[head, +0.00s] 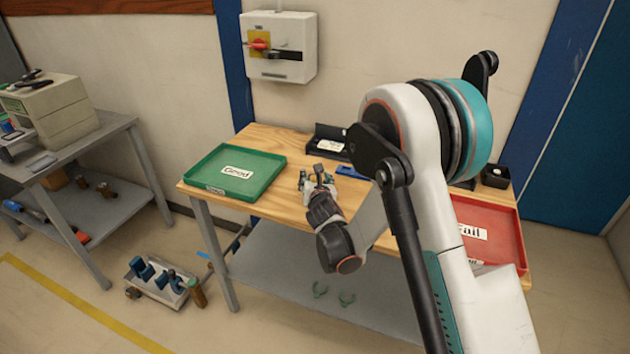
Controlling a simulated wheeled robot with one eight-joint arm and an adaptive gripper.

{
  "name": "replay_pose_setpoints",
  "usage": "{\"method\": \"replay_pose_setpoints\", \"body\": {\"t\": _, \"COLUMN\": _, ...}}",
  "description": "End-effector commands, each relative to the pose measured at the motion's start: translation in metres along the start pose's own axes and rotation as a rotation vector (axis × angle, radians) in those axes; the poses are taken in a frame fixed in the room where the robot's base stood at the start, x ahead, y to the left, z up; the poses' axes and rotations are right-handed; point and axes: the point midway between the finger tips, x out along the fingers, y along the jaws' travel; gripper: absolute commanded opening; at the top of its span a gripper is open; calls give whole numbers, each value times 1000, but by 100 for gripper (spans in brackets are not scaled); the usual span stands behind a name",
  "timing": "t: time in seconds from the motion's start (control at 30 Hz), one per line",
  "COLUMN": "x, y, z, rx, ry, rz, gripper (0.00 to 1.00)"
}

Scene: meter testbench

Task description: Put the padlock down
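My gripper (316,178) is over the front middle of the wooden workbench (270,138), just right of the green tray. It is small and dark here, partly covered by my own wrist, and its finger opening cannot be made out. I cannot pick out the padlock for sure in the head view. It may be hidden at my gripper or behind my arm, which covers much of the bench's right half.
A green tray (203,174) marked "Good" is left; a red tray (508,240) is right, partly behind my arm. A dark holder (328,133) stands at the back. A switch box (280,68) hangs above. A grey side table (110,128) stands left.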

Motion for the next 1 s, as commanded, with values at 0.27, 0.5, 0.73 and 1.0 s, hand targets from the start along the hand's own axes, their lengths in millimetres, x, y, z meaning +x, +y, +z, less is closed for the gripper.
{"method": "replay_pose_setpoints", "body": {"t": 0.27, "x": -22, "y": 1, "z": 3, "rx": 1, "ry": 0, "rz": 1, "gripper": 51}}
{"method": "replay_pose_setpoints", "body": {"t": 0.5, "x": -74, "y": 1, "z": 4, "rx": -1, "ry": 0, "rz": 1, "gripper": 51}}
{"method": "replay_pose_setpoints", "body": {"t": 0.73, "x": -108, "y": 1, "z": 1, "rx": -1, "ry": 0, "rz": 1, "gripper": 51}}
{"method": "replay_pose_setpoints", "body": {"t": 1.0, "x": -121, "y": 0, "z": 2, "rx": 0, "ry": 0, "rz": 0, "gripper": 51}}
